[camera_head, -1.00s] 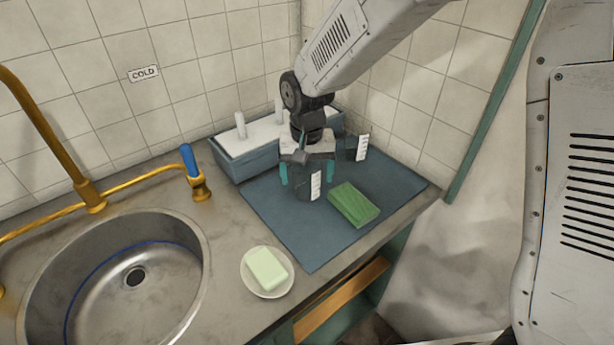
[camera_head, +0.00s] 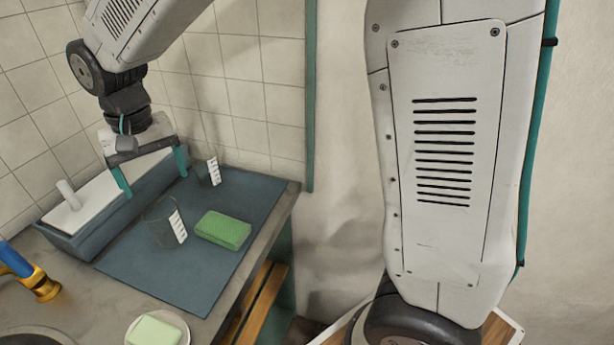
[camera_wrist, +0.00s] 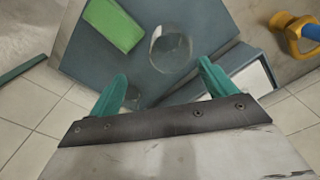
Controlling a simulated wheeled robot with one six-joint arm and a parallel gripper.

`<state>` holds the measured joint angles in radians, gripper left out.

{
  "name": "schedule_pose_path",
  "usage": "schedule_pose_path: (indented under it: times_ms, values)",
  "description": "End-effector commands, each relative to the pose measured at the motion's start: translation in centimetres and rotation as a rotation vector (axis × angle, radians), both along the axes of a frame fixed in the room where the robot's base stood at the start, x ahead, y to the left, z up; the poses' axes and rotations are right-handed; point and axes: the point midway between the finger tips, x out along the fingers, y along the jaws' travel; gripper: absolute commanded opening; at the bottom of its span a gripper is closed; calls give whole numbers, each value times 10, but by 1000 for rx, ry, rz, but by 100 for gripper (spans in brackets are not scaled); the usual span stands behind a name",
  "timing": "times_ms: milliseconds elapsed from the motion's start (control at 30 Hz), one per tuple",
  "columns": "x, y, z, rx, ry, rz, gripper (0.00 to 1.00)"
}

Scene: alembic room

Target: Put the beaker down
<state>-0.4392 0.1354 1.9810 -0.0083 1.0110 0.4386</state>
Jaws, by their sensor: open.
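A clear beaker (camera_head: 165,226) with white graduation marks stands upright on the blue-grey mat (camera_head: 160,280), left of the green sponge. It also shows in the wrist view (camera_wrist: 170,49), beyond my fingertips. A second clear beaker (camera_head: 208,170) with white marks stands further back on the mat, near the tiled wall. My gripper (camera_head: 153,183) is open and empty, raised behind the nearer beaker and apart from it. Its two teal fingers are spread wide in the wrist view (camera_wrist: 162,85).
A green sponge (camera_head: 223,229) lies on the mat beside the nearer beaker. A grey-blue box with a white top (camera_head: 95,208) stands left of the mat. A dish with pale soap (camera_head: 155,331) and a brass tap (camera_head: 38,285) are nearer. The mat's front part is clear.

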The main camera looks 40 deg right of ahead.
Motion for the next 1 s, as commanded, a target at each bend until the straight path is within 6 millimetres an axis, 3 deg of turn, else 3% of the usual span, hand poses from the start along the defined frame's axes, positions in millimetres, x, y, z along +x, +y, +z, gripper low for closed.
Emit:
schedule_pose_path:
  times_ms: [233,500,700,833,1000]
  values:
    - [-70,-95,54,11,-39,-12,83]
    - [-179,-175,70,8,-76,-13,83]
    - [-239,-202,59,1,-94,-11,83]
    - [-256,-207,54,-2,-99,-9,83]
    - [-261,-209,51,-2,-98,-7,83]
